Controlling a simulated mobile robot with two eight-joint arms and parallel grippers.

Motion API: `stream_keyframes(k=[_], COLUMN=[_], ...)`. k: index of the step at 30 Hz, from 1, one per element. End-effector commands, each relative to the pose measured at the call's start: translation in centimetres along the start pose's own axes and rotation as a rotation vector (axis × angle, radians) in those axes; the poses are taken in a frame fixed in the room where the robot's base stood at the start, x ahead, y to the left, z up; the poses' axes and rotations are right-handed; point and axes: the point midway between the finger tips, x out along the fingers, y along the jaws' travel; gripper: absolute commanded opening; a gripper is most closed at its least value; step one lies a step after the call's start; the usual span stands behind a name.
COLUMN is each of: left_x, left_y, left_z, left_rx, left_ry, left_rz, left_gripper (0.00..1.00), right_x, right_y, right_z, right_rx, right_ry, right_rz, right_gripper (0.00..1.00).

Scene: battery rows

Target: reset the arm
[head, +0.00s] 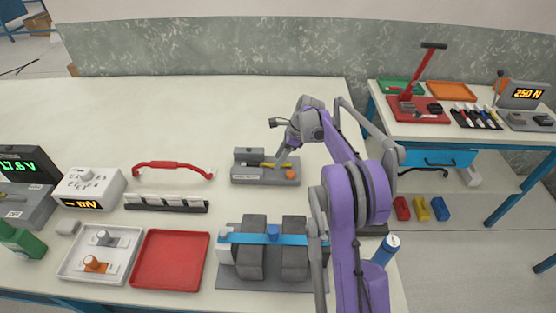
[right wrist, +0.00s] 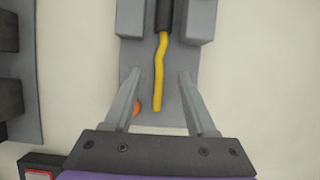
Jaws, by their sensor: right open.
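My right arm is purple and grey and reaches forward over the table (head: 120,110) from the lower right. My right gripper (head: 283,155) is at a small grey fixture (head: 240,178) in the middle of the table. In the right wrist view the gripper (right wrist: 159,76) is open, its two fingers on either side of a yellow bent strip (right wrist: 161,75) with nothing clamped. The strip comes out of a dark sleeve on the fixture. An orange knob (right wrist: 137,106) is partly hidden by the left finger. My left gripper does not show.
Left of the fixture lie a red handle (head: 172,166) and a dark rack of white blocks (head: 165,204). In front are a red tray (head: 170,260), a white tray (head: 70,268) and grey blocks under a blue strap (head: 260,239). A second table with tools stands at right.

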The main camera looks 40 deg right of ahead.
Motion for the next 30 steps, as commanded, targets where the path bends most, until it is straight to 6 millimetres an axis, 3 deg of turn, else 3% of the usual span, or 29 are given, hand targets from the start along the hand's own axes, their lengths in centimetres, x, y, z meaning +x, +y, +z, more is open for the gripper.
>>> stream_keyframes(k=[9,15,30], left_x=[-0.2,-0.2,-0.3], left_y=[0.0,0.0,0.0], left_z=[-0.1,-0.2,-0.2], left_rx=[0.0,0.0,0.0], left_ry=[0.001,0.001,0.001], left_rz=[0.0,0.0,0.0], left_gripper=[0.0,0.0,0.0], right_x=[-6.5,-9.0,-9.6], right_y=[0.0,0.0,0.0], right_z=[-0.1,0.0,0.0], right_rx=[0.002,0.001,0.0], right_ry=[0.0,0.0,0.0], right_rz=[0.0,-0.001,0.0], right_gripper=[0.57,0.57,0.57])
